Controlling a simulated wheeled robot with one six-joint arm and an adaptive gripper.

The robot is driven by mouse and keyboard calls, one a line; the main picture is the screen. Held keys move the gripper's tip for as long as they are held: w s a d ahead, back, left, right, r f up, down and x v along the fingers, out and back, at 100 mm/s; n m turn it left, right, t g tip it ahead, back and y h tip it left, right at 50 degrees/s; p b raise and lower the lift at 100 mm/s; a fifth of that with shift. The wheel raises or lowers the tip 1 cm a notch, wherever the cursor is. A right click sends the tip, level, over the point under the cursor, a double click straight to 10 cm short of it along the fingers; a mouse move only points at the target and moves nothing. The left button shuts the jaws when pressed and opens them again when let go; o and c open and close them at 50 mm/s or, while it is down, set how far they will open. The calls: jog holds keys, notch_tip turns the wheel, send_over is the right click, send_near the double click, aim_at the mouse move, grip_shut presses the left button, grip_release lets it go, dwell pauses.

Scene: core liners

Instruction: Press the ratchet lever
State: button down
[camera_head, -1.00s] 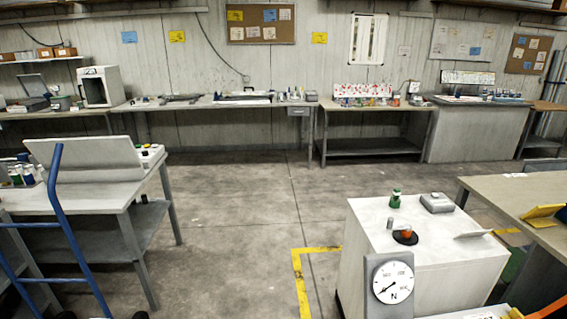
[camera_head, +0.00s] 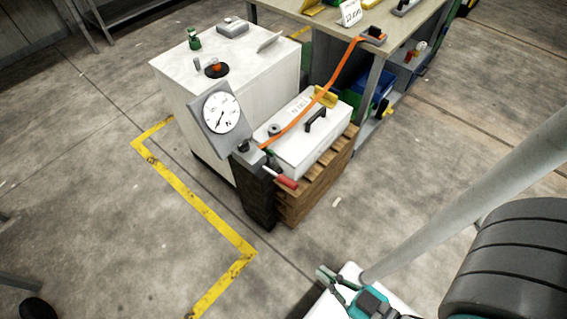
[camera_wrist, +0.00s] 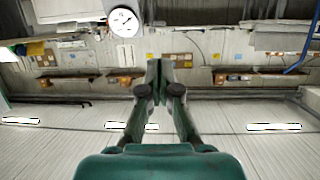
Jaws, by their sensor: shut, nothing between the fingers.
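The ratchet lever has a red handle (camera_head: 285,180) and sticks out at the front of the white lidded case (camera_head: 318,140), low on the near side. An orange strap (camera_head: 335,78) runs from the ratchet over the case to the bench behind. A round dial gauge (camera_head: 221,112) marked N stands just above the ratchet, and it also shows in the wrist view (camera_wrist: 124,22). My gripper (camera_head: 322,273) is at the bottom of the head view, well apart from the lever, on the near side. In the wrist view its fingertips (camera_wrist: 157,75) are together and empty.
The case rests on a wooden pallet stack (camera_head: 325,172) beside a dark post (camera_head: 257,195). A white cabinet (camera_head: 232,75) stands behind the gauge. A workbench (camera_head: 330,28) with shelves stands at the back right. Open floor lies between my gripper and the pallet.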

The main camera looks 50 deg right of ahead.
jog(key=w+d+f+m+g, duration=0.1)
jog(key=w+d+f+g, duration=0.1)
jog(key=w+d+f, duration=0.35)
jog(key=w+d+f+m+g, duration=0.25)
jog(key=w+f, duration=0.45)
jog(key=w, duration=0.4)
jog(key=w+d+r+n+g+y, duration=0.1)
jog(key=w+d+r, duration=0.2)
jog(key=d, duration=0.5)
jog(key=w+d+r+n+g+y, duration=0.1)
jog(key=w+d+r+n+g, duration=0.1)
jog(key=d, duration=0.6)
notch_tip(320, 180, up, 2)
jog(key=shift+w+d, duration=0.2)
jog(key=shift+w, duration=0.65)
jog(key=shift+y, duration=0.3)
